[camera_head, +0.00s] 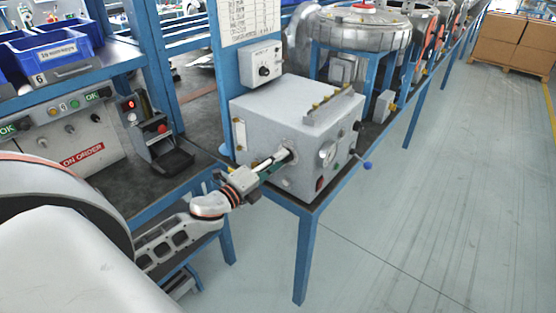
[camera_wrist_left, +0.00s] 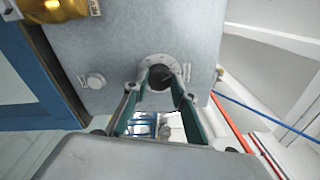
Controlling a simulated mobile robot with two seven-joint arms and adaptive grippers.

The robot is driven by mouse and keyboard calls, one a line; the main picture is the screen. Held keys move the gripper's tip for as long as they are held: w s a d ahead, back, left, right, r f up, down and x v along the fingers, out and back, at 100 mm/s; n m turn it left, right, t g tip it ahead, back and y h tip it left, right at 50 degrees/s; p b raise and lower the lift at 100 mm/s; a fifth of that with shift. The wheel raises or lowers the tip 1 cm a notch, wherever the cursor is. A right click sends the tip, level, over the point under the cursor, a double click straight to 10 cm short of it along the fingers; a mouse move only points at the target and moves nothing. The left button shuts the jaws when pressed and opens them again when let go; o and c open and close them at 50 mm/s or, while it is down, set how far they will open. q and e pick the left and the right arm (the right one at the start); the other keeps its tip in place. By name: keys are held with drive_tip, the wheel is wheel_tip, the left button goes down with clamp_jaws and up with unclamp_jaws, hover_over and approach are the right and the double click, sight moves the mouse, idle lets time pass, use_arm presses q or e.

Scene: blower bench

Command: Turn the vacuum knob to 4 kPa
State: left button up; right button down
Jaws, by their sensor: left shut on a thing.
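The vacuum knob (camera_wrist_left: 160,77) is a small dark round knob on a pale round dial plate, on the grey face of a box. The grey box (camera_head: 290,110) stands on the bench's near corner. My left gripper (camera_head: 283,161) reaches it from the left in the head view. In the left wrist view my gripper's green-lined fingers (camera_wrist_left: 159,85) are shut on the knob, one on each side. In the head view the fingers mostly hide the knob. The dial's markings are too small to read. My right gripper is not in view.
A black device with a red button (camera_head: 162,128) stands left.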

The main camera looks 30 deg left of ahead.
use_arm(q)
drive_tip(key=shift+n+p, duration=0.35)
drive_tip(key=shift+n, duration=0.95)
drive_tip(key=o, duration=1.1)
drive_tip(key=shift+f, duration=0.1)
drive_tip(key=shift+s, duration=0.1)
drive_tip(key=s, duration=0.4)
drive_tip(key=s+a, duration=0.1)
drive_tip(key=s, duration=0.6)
drive_tip(key=shift+s+a+f, duration=0.25)
drive_tip(key=shift+s+a, duration=0.1)
